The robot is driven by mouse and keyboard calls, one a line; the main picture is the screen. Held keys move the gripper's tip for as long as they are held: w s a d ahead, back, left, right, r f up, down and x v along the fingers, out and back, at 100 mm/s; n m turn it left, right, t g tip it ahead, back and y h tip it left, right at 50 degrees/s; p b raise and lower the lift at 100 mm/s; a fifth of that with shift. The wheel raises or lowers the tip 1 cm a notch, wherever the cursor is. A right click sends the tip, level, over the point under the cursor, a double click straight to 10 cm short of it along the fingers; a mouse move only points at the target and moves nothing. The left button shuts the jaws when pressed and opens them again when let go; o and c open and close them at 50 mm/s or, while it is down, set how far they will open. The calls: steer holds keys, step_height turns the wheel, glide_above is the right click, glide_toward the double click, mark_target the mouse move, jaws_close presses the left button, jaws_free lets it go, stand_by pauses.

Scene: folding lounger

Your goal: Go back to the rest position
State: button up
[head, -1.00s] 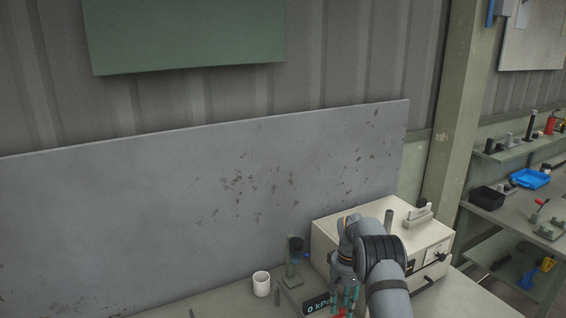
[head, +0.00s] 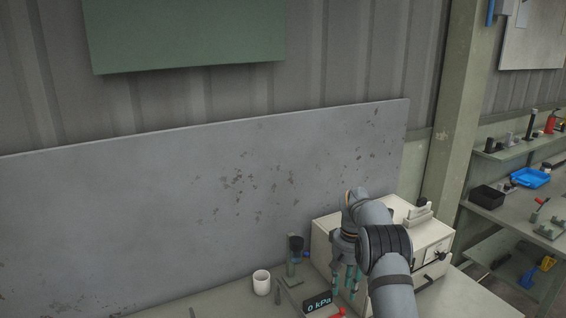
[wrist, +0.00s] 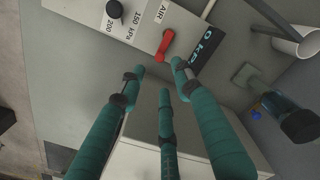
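My gripper (head: 346,290) has several slim teal fingers and hangs at the lower right of the head view, in front of the cream box. In the wrist view its fingertips (wrist: 158,74) stand apart with nothing held between them. A panel (wrist: 140,22) marked AIR, with a red lever (wrist: 166,44), lies beyond the fingertips and apart from them as far as I can tell. Its dark display (head: 317,304) reads 0 kPa.
The cream box (head: 325,240) stands right behind my gripper. A white mug (head: 262,284) and a dark-topped cylinder (head: 296,246) stand to the left. A grey board (head: 150,220) rises behind the bench. Shelves with tools are at the far right.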

mark_target(343, 310)
step_height(343, 310, up, 4)
step_height(343, 310, down, 12)
steer(key=shift+s+f, duration=0.1)
steer(key=shift+f, duration=0.05)
steer(key=shift+s+d+m, duration=0.1)
steer(key=shift+m, duration=0.6)
steer(key=m, duration=0.1)
steer(key=s+m, duration=0.1)
steer(key=m, duration=0.1)
steer(key=shift+s+d+r+m, duration=0.15)
steer(key=shift+s+r+m, duration=0.1)
steer(key=shift+r+m, duration=0.05)
steer(key=m, duration=0.1)
steer(key=s+m, duration=0.1)
steer(key=m, duration=0.2)
steer(key=shift+s+m, duration=0.25)
steer(key=shift+m, duration=0.15)
steer(key=m+p, duration=0.1)
steer(key=s+a+m+p, duration=0.1)
steer(key=m, duration=0.1)
steer(key=shift+r, duration=0.15)
steer(key=m+p, duration=0.1)
steer(key=m, duration=0.1)
steer(key=s+a+m+p, duration=0.1)
steer(key=m+p, duration=0.1)
steer(key=shift+m, duration=0.3)
steer(key=shift+w+r+b, duration=0.1)
steer(key=shift+r+b, duration=0.15)
steer(key=shift+b, duration=0.2)
steer(key=shift+r, duration=0.9)
